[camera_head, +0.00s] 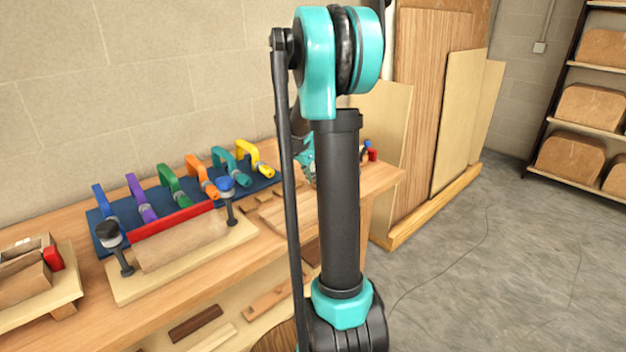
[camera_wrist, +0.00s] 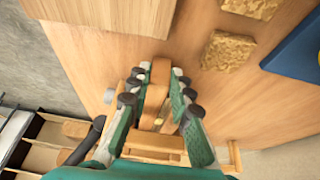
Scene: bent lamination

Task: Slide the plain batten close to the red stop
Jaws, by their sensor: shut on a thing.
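In the wrist view my gripper (camera_wrist: 156,98) has its fingers on both sides of a narrow orange-brown wooden piece (camera_wrist: 160,72) and is shut on it. I cannot tell whether this is the plain batten. Its lower part is hidden between the fingers. In the head view my arm hides most of the gripper. A long red bar (camera_head: 174,222) lies along a jig with a pale curved wooden form. A small red block (camera_head: 54,257) sits on a board at the far left. I cannot tell which is the red stop; neither shows in the wrist view.
Several coloured clamps stand on a blue mat (camera_head: 97,220) behind the jig. Rough golden blocks (camera_wrist: 228,51) and a blue edge (camera_wrist: 297,55) lie right of the held piece in the wrist view. A wooden block (camera_wrist: 105,14) is at upper left. Tall panels (camera_head: 432,90) stand beyond the bench.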

